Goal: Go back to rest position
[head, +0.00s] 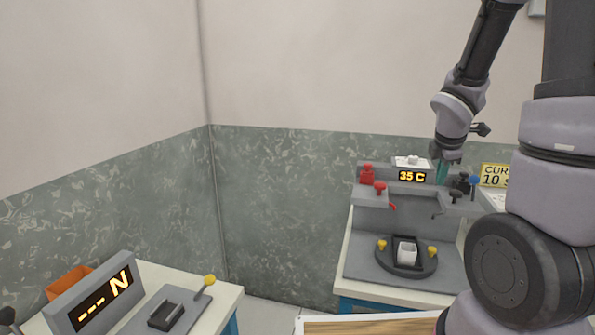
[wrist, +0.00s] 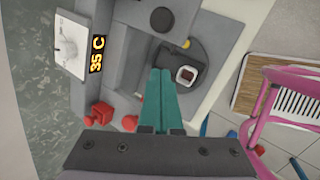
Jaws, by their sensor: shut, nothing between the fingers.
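My gripper (head: 441,170) is raised at the grey machine (head: 372,218) on the right table. In the wrist view its teal fingers (wrist: 157,95) are together with nothing between them, above the machine. The machine has a display (head: 412,176) reading 35 C, red and dark knobs, and a round dark plate (head: 385,262). A small white cup-like piece (head: 407,252) sits in the plate's holder between two yellow knobs. In the wrist view that piece (wrist: 187,75) shows a dark reddish inside. The fingertips in the head view are partly hidden behind the machine's top.
A left table holds a grey display box (head: 92,300), an orange bin (head: 68,282) and a dark fixture with a yellow-knobbed lever (head: 209,281). A yellow sign (head: 495,175) stands behind my arm. The wrist view shows a pink chair (wrist: 285,95) and scattered small things on the floor.

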